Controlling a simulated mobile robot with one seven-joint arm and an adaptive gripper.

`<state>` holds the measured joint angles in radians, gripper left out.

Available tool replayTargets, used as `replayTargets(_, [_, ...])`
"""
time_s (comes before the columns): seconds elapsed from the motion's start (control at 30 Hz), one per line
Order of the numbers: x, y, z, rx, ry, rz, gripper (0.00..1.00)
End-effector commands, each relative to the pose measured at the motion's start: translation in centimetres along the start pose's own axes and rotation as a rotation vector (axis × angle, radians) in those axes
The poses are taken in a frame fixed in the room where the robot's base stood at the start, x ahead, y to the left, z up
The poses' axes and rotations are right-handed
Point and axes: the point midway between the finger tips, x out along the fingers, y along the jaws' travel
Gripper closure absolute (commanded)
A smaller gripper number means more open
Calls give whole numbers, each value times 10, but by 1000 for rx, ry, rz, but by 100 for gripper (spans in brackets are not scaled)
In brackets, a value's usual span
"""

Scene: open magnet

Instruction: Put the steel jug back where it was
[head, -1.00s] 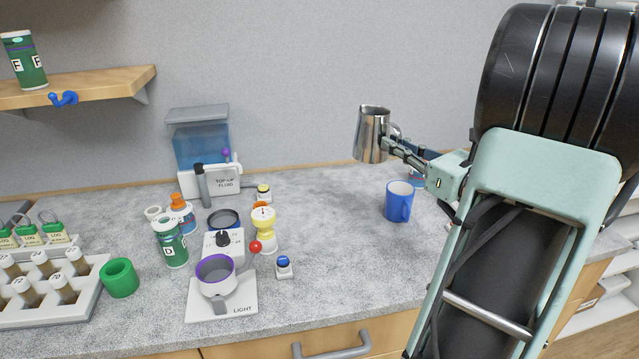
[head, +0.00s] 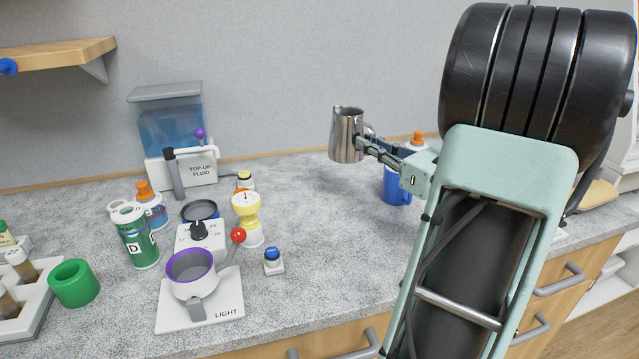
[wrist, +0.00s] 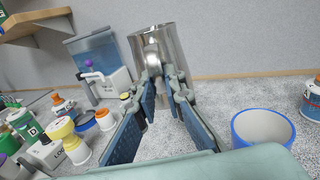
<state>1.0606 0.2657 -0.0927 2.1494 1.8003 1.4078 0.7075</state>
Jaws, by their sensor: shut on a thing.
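The steel jug (head: 346,135) is a shiny, upright metal pitcher in the head view, held above the counter towards the back wall. My gripper (head: 378,150) reaches it from the right and is shut on the jug's handle side. In the wrist view the jug (wrist: 172,48) stands upright beyond my gripper (wrist: 166,84), with its handle between the fingers. The fingers hide part of the handle.
A blue mug (head: 396,188) stands on the counter below and right of the jug. A top-up fluid dispenser (head: 185,170), a white light unit (head: 215,308), a yellow gauge (head: 246,205) and a green-labelled bottle (head: 137,238) stand left. The grey counter (head: 320,240) is clear in the middle.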

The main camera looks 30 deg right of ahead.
Motion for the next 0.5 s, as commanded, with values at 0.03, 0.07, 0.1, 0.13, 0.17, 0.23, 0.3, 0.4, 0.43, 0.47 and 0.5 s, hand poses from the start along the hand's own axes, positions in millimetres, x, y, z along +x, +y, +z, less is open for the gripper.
replayTargets(0.03, [4, 0, -2, 0, -2, 2, 100])
replayTargets(0.07, [7, -1, -4, 0, -2, 2, 100])
replayTargets(0.1, [12, -2, -7, 1, -2, 4, 100])
replayTargets(0.13, [18, -2, -10, 2, -2, 5, 100])
replayTargets(0.17, [23, -3, -12, 2, -1, 4, 100])
replayTargets(0.23, [40, -6, -20, 1, -1, 6, 100])
replayTargets(0.3, [56, -9, -27, 2, -2, 6, 100])
replayTargets(0.4, [79, -14, -38, 1, -2, 6, 100])
replayTargets(0.43, [86, -15, -41, 1, -2, 4, 100])
replayTargets(0.47, [93, -16, -44, 1, -2, 4, 100])
replayTargets(0.5, [98, -18, -55, 5, 0, 4, 100])
